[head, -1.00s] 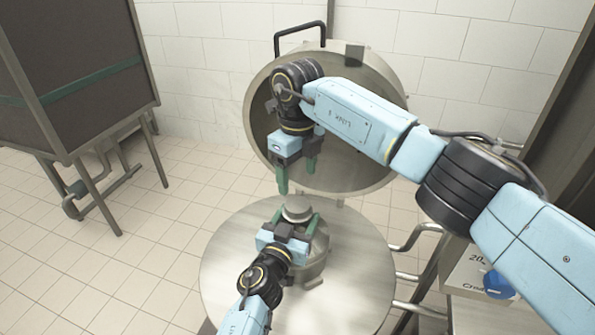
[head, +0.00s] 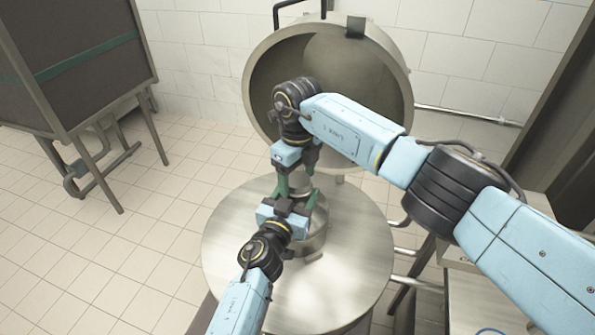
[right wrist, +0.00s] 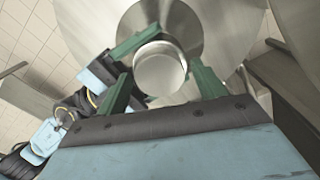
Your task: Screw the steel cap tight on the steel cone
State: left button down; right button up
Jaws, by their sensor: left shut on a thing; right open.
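The steel cone (head: 314,238) stands on the round steel table, its lower part showing right of my left gripper. My left gripper (head: 294,198) is shut on the cone's upper part from the near left. One of its green fingers shows in the right wrist view. The steel cap (right wrist: 160,70) is a pale round disc on top of the cone in the right wrist view; in the head view my grippers mostly hide it. My right gripper (head: 297,180) points down over it, open. In the right wrist view its fingers (right wrist: 163,80) stand on either side of the cap; contact cannot be told.
The round steel table (head: 240,280) has bare room around the cone. A large open steel drum lid (head: 390,110) stands upright behind, close to my right arm. A dark cabinet (head: 80,60) stands at the left. Steel pipes (head: 418,285) stick out at the table's right.

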jog(key=shift+c, duration=0.3)
jog(key=c, duration=0.9)
jog(key=o, duration=1.2)
jog(key=shift+c, duration=0.2)
notch_tip(320, 180, up, 12)
pick_arm(q)
jog(key=shift+c, duration=1.2)
grip_release()
